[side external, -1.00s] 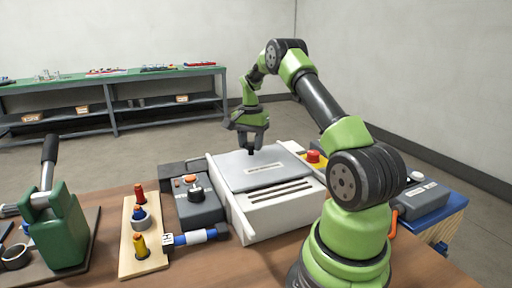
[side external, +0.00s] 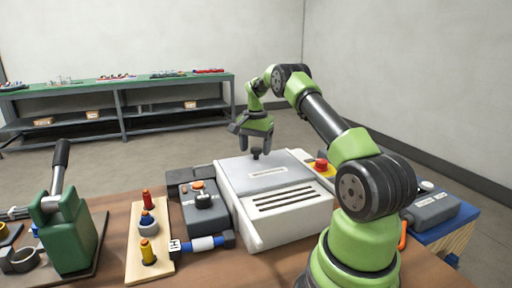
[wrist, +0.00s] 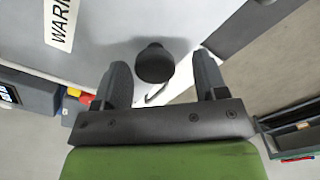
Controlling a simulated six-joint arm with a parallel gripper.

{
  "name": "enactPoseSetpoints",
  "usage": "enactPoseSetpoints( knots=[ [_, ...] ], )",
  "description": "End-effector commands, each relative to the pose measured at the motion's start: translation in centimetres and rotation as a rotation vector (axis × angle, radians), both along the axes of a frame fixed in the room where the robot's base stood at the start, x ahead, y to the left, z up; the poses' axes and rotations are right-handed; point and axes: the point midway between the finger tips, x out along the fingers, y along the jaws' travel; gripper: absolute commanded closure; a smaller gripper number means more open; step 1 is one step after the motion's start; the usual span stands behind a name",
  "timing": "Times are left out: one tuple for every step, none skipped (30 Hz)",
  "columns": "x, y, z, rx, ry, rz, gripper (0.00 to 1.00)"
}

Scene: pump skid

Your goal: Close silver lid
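The silver lid (side external: 267,174) lies flat, or nearly flat, on top of a white box (side external: 285,222). It has a label and a black knob (side external: 256,153) near its far edge. My gripper (side external: 255,145) is over that knob, pointing down. In the wrist view, my gripper (wrist: 160,62) is open, with a finger on each side of the knob (wrist: 154,62) and gaps between. The knob's round end faces the camera, and part of the lid (wrist: 100,25) shows with its warning label. Whether any small gap is left under the lid is not clear.
A grey control box (side external: 203,208) and a wooden peg board (side external: 148,240) stand left of the white box, with a green lever unit (side external: 68,230) beyond. A red button (side external: 321,164) on a yellow base is right of the lid. A green-topped bench (side external: 120,88) is behind.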

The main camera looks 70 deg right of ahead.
Motion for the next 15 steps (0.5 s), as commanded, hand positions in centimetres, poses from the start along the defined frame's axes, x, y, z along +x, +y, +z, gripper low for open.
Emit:
enactPoseSetpoints(
  knots=[
    [0.0,0.0,0.0,0.001,0.001,-0.001,0.35],
    [0.0,0.0,0.0,0.001,0.001,-0.001,0.35],
    [-0.1,0.0,0.0,0.002,0.002,-0.002,0.35],
    [-0.1,0.0,0.0,0.002,0.002,-0.002,0.35],
    [-0.1,0.0,0.0,0.003,0.002,-0.002,0.35],
    [-0.1,0.0,0.0,0.003,0.003,-0.002,0.35],
    [-0.1,0.0,0.1,0.003,0.003,-0.003,0.35],
    [-0.1,0.0,0.1,0.003,0.003,-0.003,0.35],
    [-0.1,0.0,0.4,0.003,0.003,-0.003,0.35],
    [-0.1,0.0,0.6,0.002,0.002,-0.003,0.35],
    [-0.1,0.0,1.0,0.001,0.002,-0.003,0.35],
    [-0.1,0.0,1.5,0.002,0.001,-0.003,0.35],
    [-0.1,0.0,2.0,0.001,0.0,-0.003,0.35],
    [-0.1,0.0,2.6,-0.001,0.0,-0.003,0.35],
    [0.0,0.0,3.5,-0.001,-0.001,-0.003,0.35]
  ],
)
